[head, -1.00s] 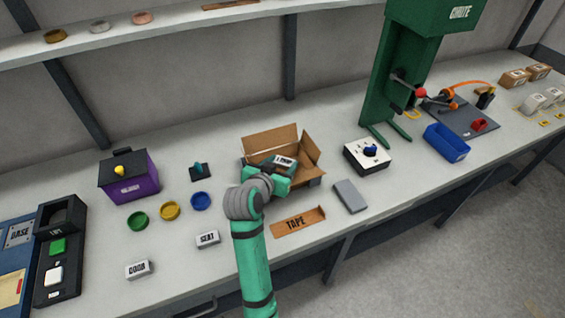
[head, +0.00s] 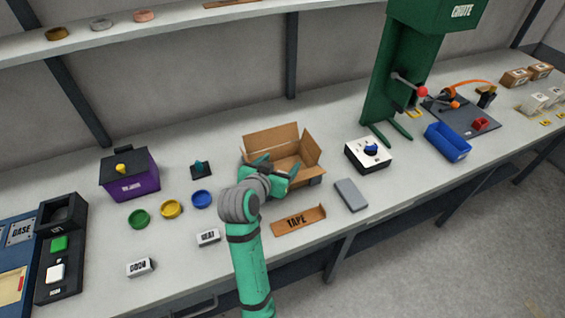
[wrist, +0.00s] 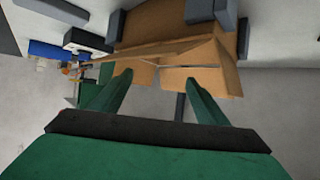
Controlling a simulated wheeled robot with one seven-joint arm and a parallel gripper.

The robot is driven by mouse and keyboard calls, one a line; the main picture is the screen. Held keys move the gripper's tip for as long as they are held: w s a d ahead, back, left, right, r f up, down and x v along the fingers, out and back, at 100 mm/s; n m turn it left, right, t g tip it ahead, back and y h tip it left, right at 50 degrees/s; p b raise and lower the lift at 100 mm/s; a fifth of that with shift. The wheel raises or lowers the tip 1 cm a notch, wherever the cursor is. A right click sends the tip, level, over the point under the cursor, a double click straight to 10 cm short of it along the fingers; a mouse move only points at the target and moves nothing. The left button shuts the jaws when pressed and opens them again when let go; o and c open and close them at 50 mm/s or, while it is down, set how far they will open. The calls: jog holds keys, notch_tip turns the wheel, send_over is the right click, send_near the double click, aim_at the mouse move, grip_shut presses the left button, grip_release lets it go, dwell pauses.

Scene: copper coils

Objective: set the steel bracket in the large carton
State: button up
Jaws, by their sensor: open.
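The large carton (head: 283,163) stands open on the bench, flaps spread, in the middle of the head view. Its brown flaps (wrist: 185,55) also fill the upper wrist view. My gripper (head: 275,165) is at the carton's near left side, with its fingers apart. In the wrist view, no object shows between the fingers (wrist: 158,80); carton flaps show beyond their tips. I cannot make out the steel bracket for certain. Dark grey pieces (wrist: 242,38) show against the carton in the wrist view, but I cannot tell what they are. My gripper hides part of the carton.
A flat grey block (head: 351,195) and a TAPE-marked brown piece (head: 299,220) lie near the carton. A white box with a blue knob (head: 369,154) and a green chute stand (head: 385,85) are to the right. Coloured rings (head: 171,209) and a purple box (head: 131,177) are left.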

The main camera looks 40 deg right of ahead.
jog(key=v, duration=0.9)
jog(key=shift+s+a+r, duration=0.1)
jog(key=shift+s+a, duration=0.05)
jog(key=shift+a, duration=0.1)
